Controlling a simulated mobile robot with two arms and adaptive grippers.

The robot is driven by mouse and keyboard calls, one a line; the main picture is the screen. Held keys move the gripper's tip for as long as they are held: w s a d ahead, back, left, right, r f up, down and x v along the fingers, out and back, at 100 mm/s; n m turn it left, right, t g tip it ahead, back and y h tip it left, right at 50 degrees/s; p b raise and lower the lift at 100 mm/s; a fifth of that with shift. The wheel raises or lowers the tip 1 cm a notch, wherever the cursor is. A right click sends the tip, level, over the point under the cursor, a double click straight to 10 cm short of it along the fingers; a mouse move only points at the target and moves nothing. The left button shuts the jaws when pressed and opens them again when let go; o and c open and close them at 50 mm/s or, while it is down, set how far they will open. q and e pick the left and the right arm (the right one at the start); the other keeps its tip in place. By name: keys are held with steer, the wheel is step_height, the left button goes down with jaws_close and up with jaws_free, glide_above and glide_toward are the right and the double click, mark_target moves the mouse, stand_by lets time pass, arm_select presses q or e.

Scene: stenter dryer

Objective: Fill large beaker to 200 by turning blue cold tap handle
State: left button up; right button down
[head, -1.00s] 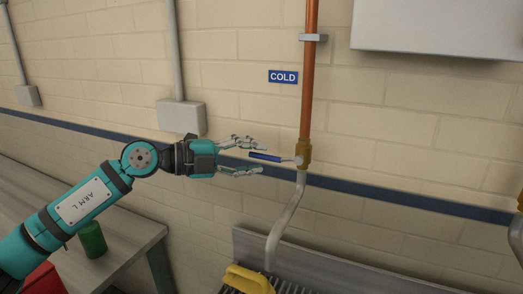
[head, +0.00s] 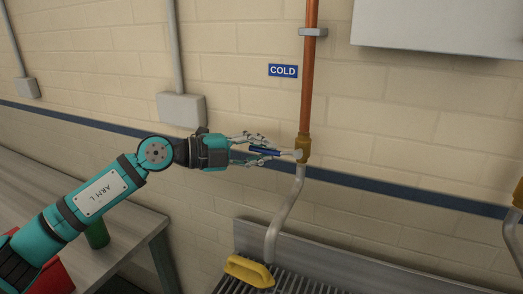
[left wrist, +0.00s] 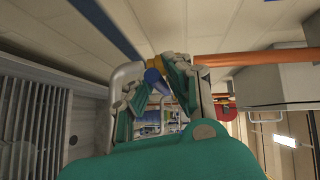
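The blue cold tap handle (head: 265,151) sticks out to the left from the brass valve (head: 303,148) on the copper pipe, under the COLD sign (head: 283,70). My left gripper (head: 267,152) is open, with one finger above the handle and one below it. In the left wrist view the blue handle (left wrist: 152,76) shows between the parted fingers (left wrist: 158,84); I cannot tell whether either finger touches it. The grey spout (head: 287,213) curves down from the valve. No large beaker can be made out. My right gripper is not in view.
A slatted metal drain (head: 300,286) with a raised back lies below the spout, and a yellow object (head: 249,271) sits on it. A bench (head: 130,236) at left holds a green cylinder (head: 97,234) and a red item (head: 56,277).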

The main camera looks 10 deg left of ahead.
arm_select(q)
jaws_close()
steer(key=shift+f, duration=0.1)
steer(key=shift+f, duration=0.2)
stand_by(0.6)
